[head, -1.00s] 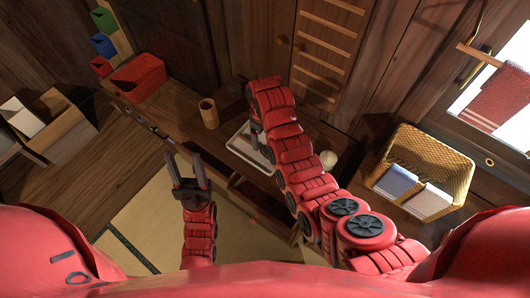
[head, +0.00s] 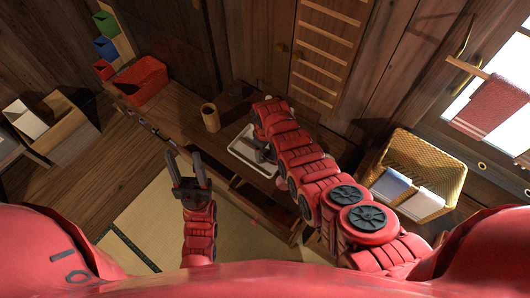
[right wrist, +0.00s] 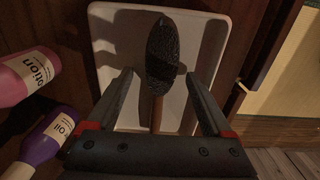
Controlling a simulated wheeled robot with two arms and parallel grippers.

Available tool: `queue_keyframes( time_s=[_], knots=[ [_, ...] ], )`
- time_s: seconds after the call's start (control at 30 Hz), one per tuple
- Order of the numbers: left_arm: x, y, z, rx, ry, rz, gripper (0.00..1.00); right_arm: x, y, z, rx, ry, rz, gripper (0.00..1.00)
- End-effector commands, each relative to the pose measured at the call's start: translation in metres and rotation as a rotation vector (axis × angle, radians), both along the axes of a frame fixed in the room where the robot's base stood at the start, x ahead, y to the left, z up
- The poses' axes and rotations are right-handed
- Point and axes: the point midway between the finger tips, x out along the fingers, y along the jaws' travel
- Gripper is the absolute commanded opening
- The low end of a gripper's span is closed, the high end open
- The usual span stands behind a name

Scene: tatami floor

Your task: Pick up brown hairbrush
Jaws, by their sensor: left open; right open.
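The hairbrush (right wrist: 162,52) lies in the white tray, its dark bristled head toward the far side and its brown handle running back toward my gripper. The tray (head: 238,151) sits on the low wooden cabinet in the head view and also shows in the right wrist view (right wrist: 112,24). My right gripper (right wrist: 160,78) is open over the tray, with one finger on each side of the brush and gaps to it. In the head view the right arm mostly hides that gripper and the brush. My left gripper (head: 184,160) is open and empty, away from the tray.
A pink lotion bottle (right wrist: 28,76) and a purple oil bottle (right wrist: 45,138) are left of the tray in the right wrist view. A wooden cup (head: 210,117), a red bin (head: 140,80) and a wicker basket (head: 425,158) with folded cloths stand around.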

Motion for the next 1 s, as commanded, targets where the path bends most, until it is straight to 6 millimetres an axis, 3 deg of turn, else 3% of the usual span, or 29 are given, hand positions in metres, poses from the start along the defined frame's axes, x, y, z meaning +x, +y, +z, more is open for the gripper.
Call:
queue_keyframes(
  time_s=[0.33,0.8,1.0],
  knots=[
    [0.0,0.0,0.0002,0.0,0.0,0.0,0.5,0.0,0.0,-0.0025,0.001,-0.001,-0.001,0.85],
    [0.0,0.0,0.0003,0.0,0.0,0.0,0.5,0.0002,0.0,-0.0022,0.0,-0.001,0.0,0.0],
    [0.0,0.0,0.0002,0.0,0.0,0.0,0.5,0.0002,0.0,-0.0022,0.0,-0.001,0.0,0.0]
  ],
)
